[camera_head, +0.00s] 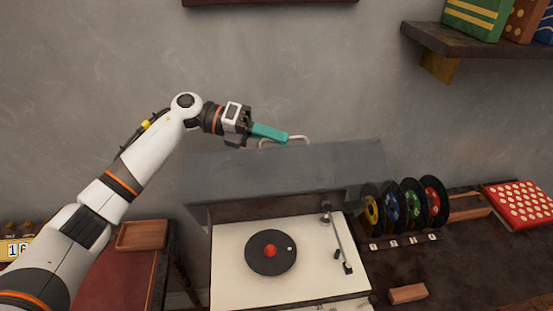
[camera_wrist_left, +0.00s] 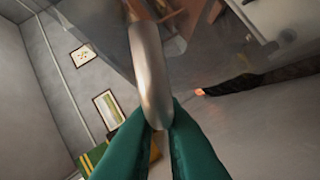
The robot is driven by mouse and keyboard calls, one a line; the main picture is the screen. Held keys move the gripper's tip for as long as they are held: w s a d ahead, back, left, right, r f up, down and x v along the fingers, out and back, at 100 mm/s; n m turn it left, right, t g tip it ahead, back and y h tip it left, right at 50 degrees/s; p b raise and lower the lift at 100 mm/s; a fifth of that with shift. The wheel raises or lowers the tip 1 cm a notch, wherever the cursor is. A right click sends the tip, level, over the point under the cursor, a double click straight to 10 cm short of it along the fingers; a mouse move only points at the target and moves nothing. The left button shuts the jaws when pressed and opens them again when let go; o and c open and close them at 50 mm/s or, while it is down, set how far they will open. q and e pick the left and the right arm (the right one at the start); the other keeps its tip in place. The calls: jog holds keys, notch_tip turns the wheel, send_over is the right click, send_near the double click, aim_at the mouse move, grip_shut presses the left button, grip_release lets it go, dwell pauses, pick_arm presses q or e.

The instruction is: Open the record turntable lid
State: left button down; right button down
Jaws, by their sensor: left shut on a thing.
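The turntable (camera_head: 222,290) is a cream deck with a black record (camera_head: 257,262) and a tonearm (camera_head: 337,240). Its smoky see-through lid (camera_head: 240,178) is raised, tilted up at the back, with the deck uncovered in front. A pale curved handle (camera_head: 302,139) stands at the lid's upper edge. My left gripper (camera_head: 286,136), with teal fingers, is shut on this handle above the lid. In the left wrist view the metal handle (camera_wrist_left: 151,75) runs between the teal fingers (camera_wrist_left: 160,128). My right gripper is not in view.
Several coloured records (camera_head: 402,207) stand in a rack right of the turntable. A small wooden block (camera_head: 408,293) lies on the dark counter. A wooden tray (camera_head: 142,235) is at left. A wall shelf (camera_head: 470,42) holds boxes at upper right.

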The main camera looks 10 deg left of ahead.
pick_arm(q)
jog(key=shift+n, duration=0.3)
jog(key=w, duration=0.1)
jog(key=w+a+b, duration=0.1)
jog(key=w+b, duration=0.1)
jog(key=w, duration=0.1)
jog(key=shift+a+r, duration=0.15)
jog(key=shift+r, duration=0.1)
jog(key=c, duration=1.5)
grip_release()
notch_tip(320, 180, up, 10)
jog(key=b, duration=0.2)
jog(key=shift+b, duration=0.35)
